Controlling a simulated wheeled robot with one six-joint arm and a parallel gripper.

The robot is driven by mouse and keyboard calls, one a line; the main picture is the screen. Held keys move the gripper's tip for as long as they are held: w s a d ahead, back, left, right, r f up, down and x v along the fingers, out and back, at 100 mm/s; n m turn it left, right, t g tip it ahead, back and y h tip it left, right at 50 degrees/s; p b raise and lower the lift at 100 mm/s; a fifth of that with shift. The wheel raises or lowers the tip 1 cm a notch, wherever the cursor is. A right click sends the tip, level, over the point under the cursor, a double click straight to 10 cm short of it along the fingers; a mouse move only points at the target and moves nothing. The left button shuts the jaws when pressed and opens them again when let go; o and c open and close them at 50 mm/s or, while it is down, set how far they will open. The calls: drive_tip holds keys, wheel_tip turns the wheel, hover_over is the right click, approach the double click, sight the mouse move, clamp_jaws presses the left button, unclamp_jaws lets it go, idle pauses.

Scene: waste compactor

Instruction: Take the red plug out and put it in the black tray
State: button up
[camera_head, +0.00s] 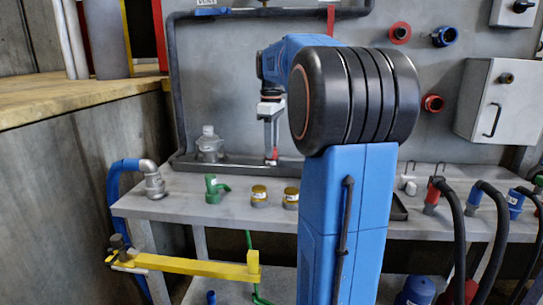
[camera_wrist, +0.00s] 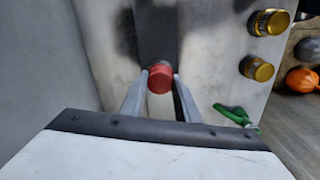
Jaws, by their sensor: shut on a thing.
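My gripper (camera_head: 271,147) points down near the back of the grey bench, left of my blue arm. Its two fingers are closed on a red plug (camera_wrist: 160,77), one on each side of it. In the head view the plug shows as a small red patch (camera_head: 271,158) at the fingertips. I cannot tell whether its lower end touches anything. A corner of a black tray (camera_head: 400,211) shows on the bench just right of my arm, which hides the rest of it.
On the bench (camera_head: 232,213) stand a clear bottle (camera_head: 209,146), a green fitting (camera_head: 214,188) and two yellow-capped fittings (camera_head: 259,196). Hose connectors (camera_head: 433,192) line the right side. A yellow bar (camera_head: 190,266) juts out in front. A grey box (camera_head: 500,100) hangs on the wall.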

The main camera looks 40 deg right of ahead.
drive_tip(key=n, duration=0.5)
idle(0.3)
drive_tip(key=o, duration=1.2)
drive_tip(key=shift+o, duration=0.2)
drive_tip(key=shift+c, duration=0.4)
